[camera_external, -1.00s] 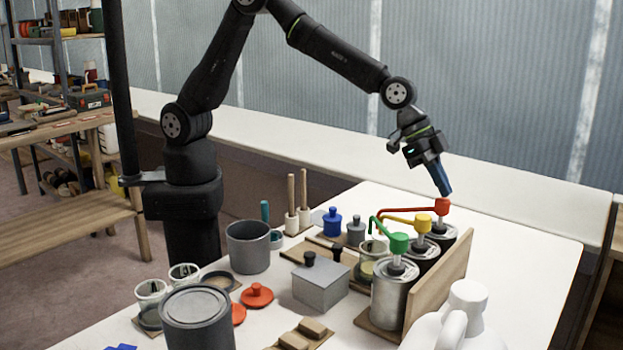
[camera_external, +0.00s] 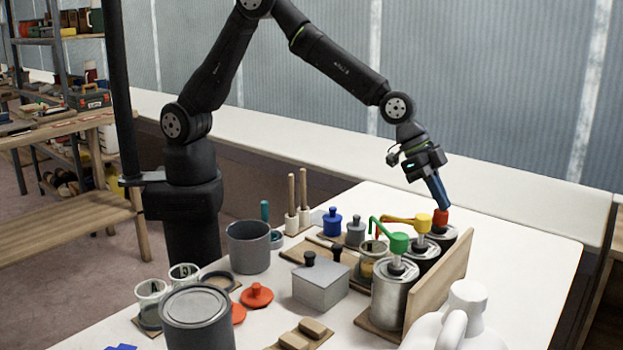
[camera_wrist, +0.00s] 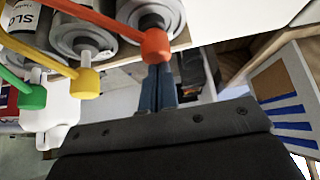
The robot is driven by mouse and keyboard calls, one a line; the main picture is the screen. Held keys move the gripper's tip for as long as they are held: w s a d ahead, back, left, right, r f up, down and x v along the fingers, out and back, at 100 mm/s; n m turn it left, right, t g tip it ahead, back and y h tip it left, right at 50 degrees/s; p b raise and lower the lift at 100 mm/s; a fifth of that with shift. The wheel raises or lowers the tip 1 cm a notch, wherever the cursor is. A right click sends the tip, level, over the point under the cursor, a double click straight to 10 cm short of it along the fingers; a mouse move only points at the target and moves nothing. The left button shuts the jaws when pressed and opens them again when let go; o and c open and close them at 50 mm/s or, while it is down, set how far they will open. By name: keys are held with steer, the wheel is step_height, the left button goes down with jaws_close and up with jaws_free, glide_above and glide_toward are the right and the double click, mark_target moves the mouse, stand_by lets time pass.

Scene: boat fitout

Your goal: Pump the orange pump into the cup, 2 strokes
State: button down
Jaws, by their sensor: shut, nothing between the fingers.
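The orange pump (camera_external: 441,217) is the farthest of three pumps, on a can beside a wooden board. Its head sits low, close to the can lid. My gripper (camera_external: 441,202) is shut and empty, its blue fingertips on top of the orange head. In the wrist view the shut fingers (camera_wrist: 157,84) point at the orange head (camera_wrist: 156,45). A glass cup (camera_external: 368,268) stands left of the pump cans, partly hidden by the green pump; its contents are hard to make out.
The yellow pump (camera_external: 422,222) and green pump (camera_external: 398,243) stand nearer, in the same row. The wooden board (camera_external: 438,285) runs along their right. A white jug (camera_external: 467,318) stands in front. A grey box (camera_external: 320,287) is left. The table's right side is clear.

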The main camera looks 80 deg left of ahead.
steer(key=shift+r, duration=1.85)
steer(key=shift+f, duration=0.1)
steer(key=shift+f, duration=1.85)
steer(key=shift+r, duration=1.95)
steer(key=shift+r, duration=0.1)
steer(key=shift+r, duration=1.45)
